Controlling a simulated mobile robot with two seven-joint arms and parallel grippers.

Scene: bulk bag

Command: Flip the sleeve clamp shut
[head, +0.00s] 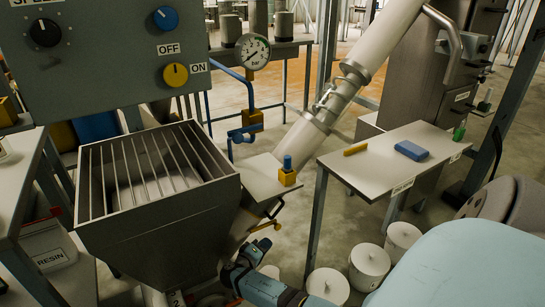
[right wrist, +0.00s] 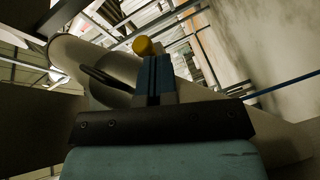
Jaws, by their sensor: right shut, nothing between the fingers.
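A sleeve section (head: 333,101) with a small bent-wire latch (head: 324,97) joins the grey slanting tube in the head view. I cannot tell whether this latch is open or shut. My right gripper (head: 261,245) is low beside the hopper's outlet, well below that sleeve. It is shut and empty, just under a yellow-tipped dark lever (head: 266,226). In the right wrist view the closed fingers (right wrist: 154,72) point toward a yellow knob (right wrist: 143,46). A dark flat bar (right wrist: 105,82) crosses a pale curved surface left of them. My left gripper is out of view.
A grated hopper (head: 155,215) stands at the left below a control panel (head: 110,50). A small ledge with a yellow-and-blue fitting (head: 288,172) is above my right gripper. A side table (head: 375,170) holds a blue block (head: 411,150). White drums (head: 369,265) stand on the floor.

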